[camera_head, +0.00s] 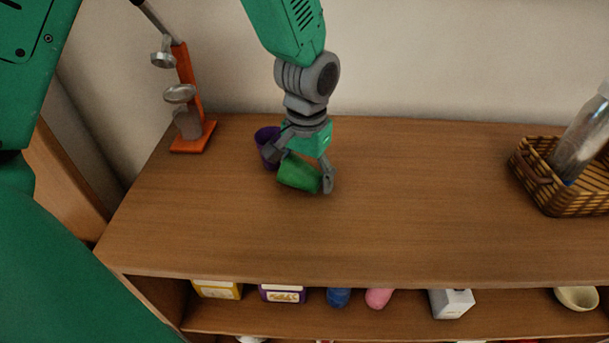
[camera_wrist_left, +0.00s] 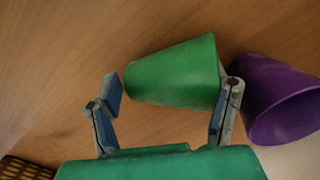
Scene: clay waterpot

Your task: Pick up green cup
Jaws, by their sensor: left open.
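The green cup (camera_head: 299,174) is on the wooden table top, beneath my left gripper (camera_head: 299,167). In the left wrist view the green cup (camera_wrist_left: 175,75) appears tilted, between the two fingers of my left gripper (camera_wrist_left: 168,90). The gripper is open; the right-hand finger is close to the cup's rim, and I cannot tell whether it touches. The left-hand finger is near the cup's narrow end. A purple cup (camera_head: 266,142) stands just behind and left of the green one; it also shows in the left wrist view (camera_wrist_left: 275,100), right beside a finger. My right gripper is not in view.
An orange stand with metal parts (camera_head: 190,110) is at the back left. A woven basket (camera_head: 560,190) holding a clear bottle (camera_head: 582,140) is at the right. A lower shelf (camera_head: 380,323) holds boxes and small items. The table's middle and front are clear.

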